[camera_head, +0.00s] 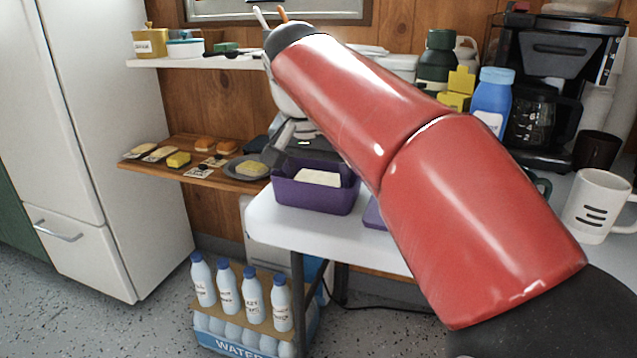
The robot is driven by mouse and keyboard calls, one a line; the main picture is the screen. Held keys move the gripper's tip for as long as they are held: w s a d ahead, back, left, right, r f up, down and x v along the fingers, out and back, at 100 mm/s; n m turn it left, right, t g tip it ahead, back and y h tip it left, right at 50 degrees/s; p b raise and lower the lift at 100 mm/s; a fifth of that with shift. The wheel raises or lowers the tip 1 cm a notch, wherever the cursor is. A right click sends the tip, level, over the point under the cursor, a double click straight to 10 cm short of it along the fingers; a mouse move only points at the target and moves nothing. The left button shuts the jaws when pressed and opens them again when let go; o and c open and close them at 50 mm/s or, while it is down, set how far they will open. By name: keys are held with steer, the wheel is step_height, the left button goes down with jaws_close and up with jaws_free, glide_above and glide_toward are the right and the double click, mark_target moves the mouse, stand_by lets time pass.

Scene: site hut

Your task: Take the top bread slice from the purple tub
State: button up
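The purple tub (312,196) stands on the white table, near its left front corner. A pale bread slice (318,177) lies flat inside it; whether more slices lie beneath is hidden by the tub wall. My red arm crosses the picture from lower right to upper left. My gripper (298,134) shows only in part, beyond the arm, above and behind the tub in the picture. It appears clear of the bread. Its fingertips are too small and covered to tell whether they are open or shut.
A purple lid-like piece (374,214) lies right of the tub, partly behind my arm. A wooden shelf (215,178) at left holds food and a grey plate (248,168). A blue bottle (491,98), coffee maker (545,90) and white mug (597,205) stand at right. Water bottles (240,297) stand below.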

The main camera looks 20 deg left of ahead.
mark_target(317, 181)
steer(key=shift+c, duration=0.7)
steer(key=shift+r, duration=0.1)
step_height(317, 181, up, 20)
steer(key=p, duration=1.1)
